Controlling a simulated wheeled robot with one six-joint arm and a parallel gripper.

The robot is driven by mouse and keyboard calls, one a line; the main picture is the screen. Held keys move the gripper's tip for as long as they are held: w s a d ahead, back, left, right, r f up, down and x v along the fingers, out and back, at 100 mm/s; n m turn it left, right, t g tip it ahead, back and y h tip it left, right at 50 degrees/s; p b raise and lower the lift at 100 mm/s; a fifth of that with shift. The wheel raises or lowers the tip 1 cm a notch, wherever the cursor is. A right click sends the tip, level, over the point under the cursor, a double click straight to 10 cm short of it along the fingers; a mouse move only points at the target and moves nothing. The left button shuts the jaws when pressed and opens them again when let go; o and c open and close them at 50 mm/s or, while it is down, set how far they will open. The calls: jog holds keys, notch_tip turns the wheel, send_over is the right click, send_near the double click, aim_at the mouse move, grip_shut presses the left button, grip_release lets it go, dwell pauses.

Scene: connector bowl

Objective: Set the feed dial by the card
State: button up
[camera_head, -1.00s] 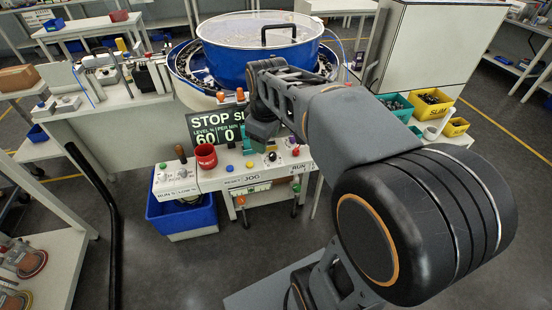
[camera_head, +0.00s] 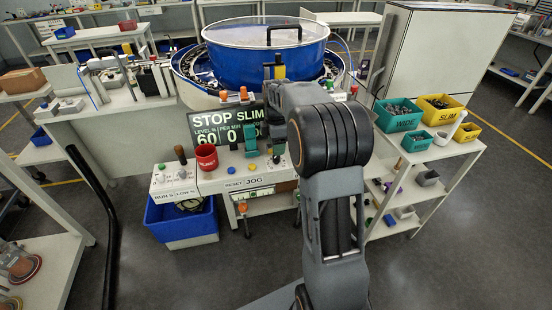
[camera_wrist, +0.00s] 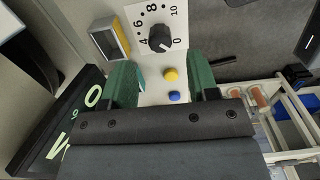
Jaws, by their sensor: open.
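The feed dial (camera_wrist: 158,38) is a black round knob on a white plate marked with numbers up to 10, in the upper middle of the wrist view. Its pointer is too small to read surely. My gripper (camera_wrist: 162,80) is open, its two green fingers apart with nothing between them; the dial lies beyond the fingertips. In the head view my gripper (camera_head: 262,150) hangs over the control panel, partly behind my arm. The display (camera_head: 226,128) reads STOP SLIM, level 60, per min 0. I cannot make out a separate card.
A yellow-framed box (camera_wrist: 109,40) stands beside the dial. The blue bowl (camera_head: 268,55) is behind; parts trays (camera_head: 398,115) are at right.

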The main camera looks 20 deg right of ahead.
aim_at(276, 160)
jog(key=shift+f, duration=3)
jog(key=c, duration=0.9)
